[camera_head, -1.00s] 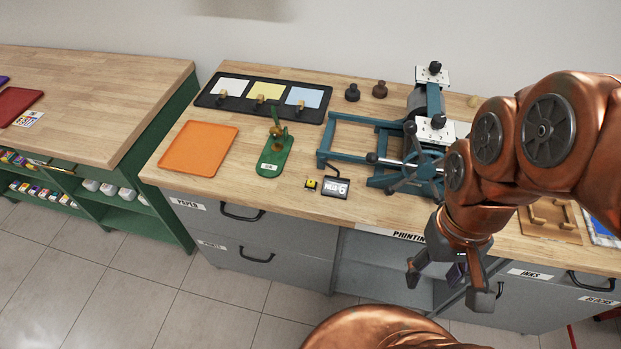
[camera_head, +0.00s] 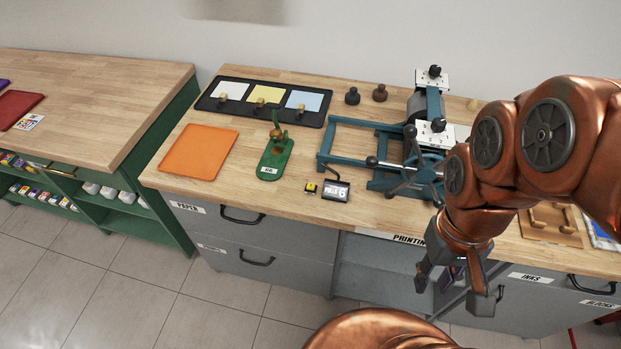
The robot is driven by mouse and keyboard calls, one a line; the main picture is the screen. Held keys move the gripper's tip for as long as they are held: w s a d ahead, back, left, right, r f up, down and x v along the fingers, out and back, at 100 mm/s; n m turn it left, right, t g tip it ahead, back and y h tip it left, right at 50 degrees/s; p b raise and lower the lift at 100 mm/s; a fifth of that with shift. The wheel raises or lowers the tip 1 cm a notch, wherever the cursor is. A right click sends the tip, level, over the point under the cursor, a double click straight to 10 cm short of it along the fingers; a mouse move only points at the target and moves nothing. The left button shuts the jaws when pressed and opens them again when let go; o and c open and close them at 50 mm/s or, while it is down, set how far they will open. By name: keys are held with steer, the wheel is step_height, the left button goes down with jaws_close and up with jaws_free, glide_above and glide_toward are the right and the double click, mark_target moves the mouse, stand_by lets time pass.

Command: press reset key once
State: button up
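A small black block with a yellow button (camera_head: 311,188), which looks like the reset key, sits on the workbench near its front edge. Right beside it is a dark counter box (camera_head: 337,190) with a light display that seems to read "PULLS 6". My gripper (camera_head: 452,288) hangs in front of the bench's front edge, right of and nearer than the key, well apart from it. Its copper-and-grey fingers point down and are spread. A small purplish patch shows between them; I cannot tell what it is. Nothing covers the key.
A teal press (camera_head: 350,124) with a spoked wheel stands right behind the counter, partly hidden by my arm. A green stand (camera_head: 274,160) is left of the key. An orange tray (camera_head: 199,152) and a black board (camera_head: 215,106) with coloured sheets lie further left and back.

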jaws_close()
stand_by(1.2)
